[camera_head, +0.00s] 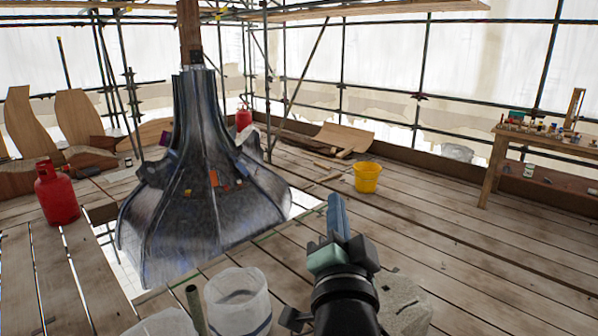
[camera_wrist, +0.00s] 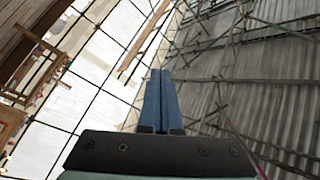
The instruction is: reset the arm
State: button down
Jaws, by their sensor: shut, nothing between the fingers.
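My gripper (camera_head: 336,212) is in the lower middle of the head view, with its blue fingers pointing up and away over the plank floor. In the wrist view its two blue fingers (camera_wrist: 156,100) lie side by side with nothing between them. The gripper is shut and empty. It touches nothing that I can see. The wrist view looks past the fingers toward scaffold poles and white sheeting.
A dark metal spire (camera_head: 205,185) stands left of my gripper. A yellow bucket (camera_head: 367,177), a red gas bottle (camera_head: 56,193) and a workbench (camera_head: 548,148) stand farther off. White tubs (camera_head: 238,303) and a stone block (camera_head: 403,303) are close by. The right-hand planks (camera_head: 480,255) are clear.

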jog(key=s+a+r+n+t+p, duration=0.1)
jog(key=s+r+n+t, duration=0.1)
jog(key=s+r, duration=0.4)
jog(key=s+a+r+n+t+p, duration=0.1)
jog(key=s+r+n, duration=0.4)
jog(key=r, duration=0.8)
jog(key=s+a+r+n+t+y+p, duration=0.1)
jog(key=s+a+r+n+t, duration=0.2)
jog(key=s+r, duration=0.4)
notch_tip(320, 180, up, 2)
jog(key=shift+s+a+r+t, duration=0.2)
jog(key=shift+a+t, duration=0.05)
jog(key=shift+t, duration=0.45)
